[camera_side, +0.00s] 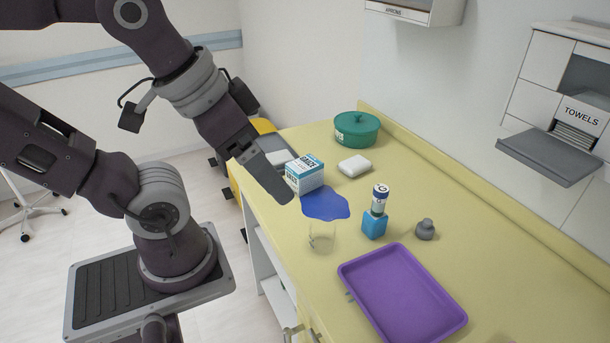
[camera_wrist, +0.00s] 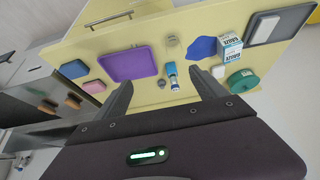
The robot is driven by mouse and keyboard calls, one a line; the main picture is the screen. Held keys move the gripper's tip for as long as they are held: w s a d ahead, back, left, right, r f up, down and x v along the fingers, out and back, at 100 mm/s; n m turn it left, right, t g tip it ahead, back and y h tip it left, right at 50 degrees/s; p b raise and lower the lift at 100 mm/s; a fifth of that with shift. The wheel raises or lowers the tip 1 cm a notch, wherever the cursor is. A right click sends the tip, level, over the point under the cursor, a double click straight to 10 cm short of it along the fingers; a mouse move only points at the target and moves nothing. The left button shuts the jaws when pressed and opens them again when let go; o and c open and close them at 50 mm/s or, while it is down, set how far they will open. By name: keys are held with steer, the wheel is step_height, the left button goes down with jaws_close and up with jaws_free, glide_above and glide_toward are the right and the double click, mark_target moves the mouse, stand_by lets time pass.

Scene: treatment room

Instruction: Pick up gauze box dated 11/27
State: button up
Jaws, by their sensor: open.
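A white and blue gauze box (camera_side: 304,175) stands on the yellow counter in the side view, just beyond a blue flat patch. It also shows at the upper right of the wrist view (camera_wrist: 229,46). Its lettering is partly visible, but I cannot read a date. My gripper (camera_side: 276,188) is above the counter's near edge, appearing just left of the box in the side view. In the wrist view my gripper (camera_wrist: 165,92) has its two fingers wide apart with nothing held between them. The box is outside the fingers, up and to the right.
The blue patch (camera_side: 326,204) lies close to the box, with a clear glass (camera_side: 322,237) nearby. A blue block (camera_side: 375,224) carries an upright cylinder (camera_side: 380,199). A grey knobbed object (camera_side: 425,230), purple tray (camera_side: 350,268), white block (camera_side: 355,165) and green pot (camera_side: 357,130) stand around.

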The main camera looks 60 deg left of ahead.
steer(key=shift+o, duration=1.4)
steer(key=m+g+y, duration=0.8)
steer(key=m+y, duration=0.5)
steer(key=m, duration=0.2)
glide_above(307, 165)
steer(key=d, duration=0.2)
step_height(307, 165, down, 12)
steer(key=shift+m, duration=0.5)
step_height(307, 165, down, 7)
steer(key=shift+w+a+r, duration=0.15)
steer(key=shift+r, duration=0.05)
steer(key=shift+s+a+f, duration=0.2)
steer(key=shift+a+f, duration=0.75)
steer(key=shift+f, duration=0.05)
steer(key=shift+s+a+f, duration=0.1)
steer(key=shift+a+f, duration=0.1)
steer(key=shift+a, duration=0.2)
steer(key=c, duration=1.5)
